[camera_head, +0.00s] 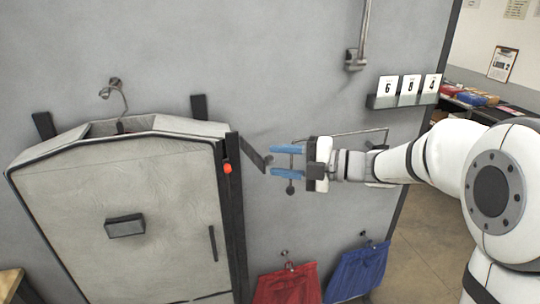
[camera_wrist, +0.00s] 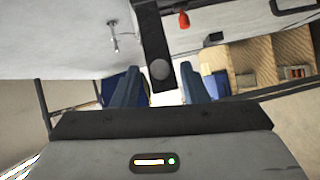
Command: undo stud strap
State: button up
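A dark strap (camera_head: 256,154) sticks out from the upper right side of the grey garment case (camera_head: 150,200) and slants down to the right. In the wrist view the strap (camera_wrist: 154,35) hangs between my fingers and carries a round grey stud (camera_wrist: 160,69) near its end. My gripper (camera_head: 272,160) has blue fingers spread one above the other, with the strap's free end at the fingertips. In the wrist view my gripper (camera_wrist: 158,84) is open, with gaps on both sides of the strap. I cannot tell whether a finger touches it.
A red knob (camera_head: 227,168) sits on the case's right side. Red (camera_head: 288,285) and blue (camera_head: 357,272) bags hang on wall hooks below my arm. A number-card shelf (camera_head: 402,101) is on the wall above right. The wall between case and shelf is mostly clear.

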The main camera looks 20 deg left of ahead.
aim_at(270, 161)
jog(key=shift+a+f+p, duration=0.1)
jog(key=shift+a+p, duration=0.2)
jog(key=shift+a, duration=1.25)
jog(key=shift+c, duration=0.3)
jog(key=shift+f, duration=0.1)
grip_shut()
